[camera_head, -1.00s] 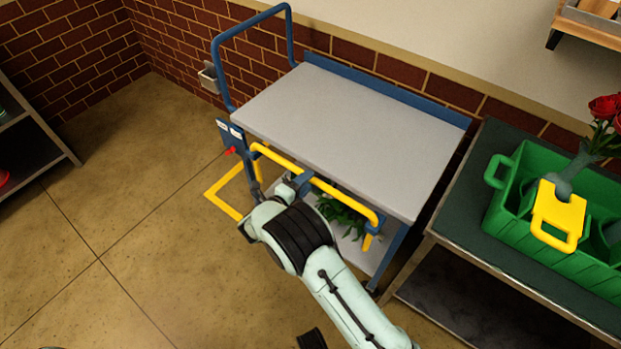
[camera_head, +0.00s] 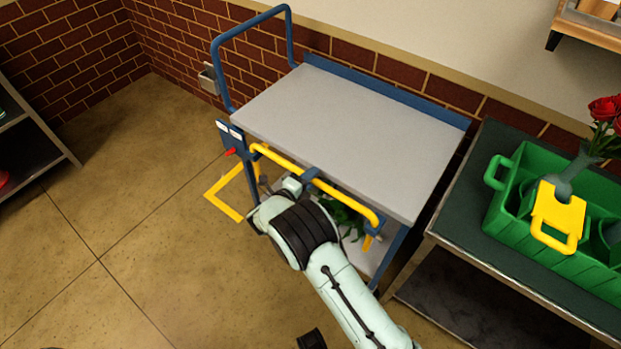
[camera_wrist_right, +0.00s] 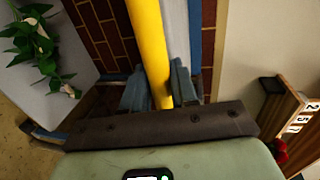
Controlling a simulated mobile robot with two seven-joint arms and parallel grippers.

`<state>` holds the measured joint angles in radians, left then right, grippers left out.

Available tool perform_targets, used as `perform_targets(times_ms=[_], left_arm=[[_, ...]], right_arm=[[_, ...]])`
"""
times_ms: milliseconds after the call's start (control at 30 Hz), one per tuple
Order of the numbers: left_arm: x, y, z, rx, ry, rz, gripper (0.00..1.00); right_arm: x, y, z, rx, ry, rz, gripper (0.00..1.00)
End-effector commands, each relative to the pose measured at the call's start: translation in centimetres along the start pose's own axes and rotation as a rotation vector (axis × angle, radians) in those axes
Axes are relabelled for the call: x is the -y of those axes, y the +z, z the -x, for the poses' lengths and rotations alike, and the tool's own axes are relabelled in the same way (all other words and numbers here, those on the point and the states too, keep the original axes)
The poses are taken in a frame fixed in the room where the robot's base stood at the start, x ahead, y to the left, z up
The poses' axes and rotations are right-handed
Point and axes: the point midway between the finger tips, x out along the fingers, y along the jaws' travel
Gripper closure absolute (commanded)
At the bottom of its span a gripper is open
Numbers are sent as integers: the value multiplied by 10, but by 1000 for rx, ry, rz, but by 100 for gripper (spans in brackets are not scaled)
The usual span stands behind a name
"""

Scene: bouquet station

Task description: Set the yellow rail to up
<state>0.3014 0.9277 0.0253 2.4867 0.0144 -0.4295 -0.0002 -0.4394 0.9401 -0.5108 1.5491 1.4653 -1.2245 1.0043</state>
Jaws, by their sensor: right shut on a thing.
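The yellow rail (camera_head: 345,198) runs along the near long side of the cart, close to the edge of its grey top (camera_head: 350,130). A blue plate with two white labels (camera_head: 228,131) and a red pointer (camera_head: 230,152) sit by the rail's left end; the labels are too small to read. My right gripper (camera_head: 311,174) is shut on the rail near its middle. In the right wrist view the yellow rail (camera_wrist_right: 147,40) passes between the fingers (camera_wrist_right: 157,88). My left gripper is not in view.
Green leaves (camera_head: 345,215) lie on the cart's lower shelf, partly behind my arm. A table at the right holds a green crate (camera_head: 500,205) with a yellow-handled piece (camera_head: 558,215) and red roses (camera_head: 604,108). Open floor (camera_head: 130,220) lies to the left.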

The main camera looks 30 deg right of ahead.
Motion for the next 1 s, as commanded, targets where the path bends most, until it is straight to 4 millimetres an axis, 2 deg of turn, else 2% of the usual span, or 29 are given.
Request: perform_targets(times_ms=[33,200,400,533,867,900,933,1000], left_arm=[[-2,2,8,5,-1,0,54],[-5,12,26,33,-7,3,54],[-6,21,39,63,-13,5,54],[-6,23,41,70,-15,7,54],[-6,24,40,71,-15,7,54],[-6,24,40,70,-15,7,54],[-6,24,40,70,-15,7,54],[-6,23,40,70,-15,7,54]], right_arm=[[20,1,3,-1,-9,-6,100],[73,2,14,0,-12,-12,100],[118,1,23,0,-12,-9,100],[129,1,26,0,-12,-8,100],[132,2,26,1,-18,-9,100],[132,2,26,1,-18,-9,59],[132,2,26,1,-18,-9,53],[131,1,26,1,-16,-8,53]])
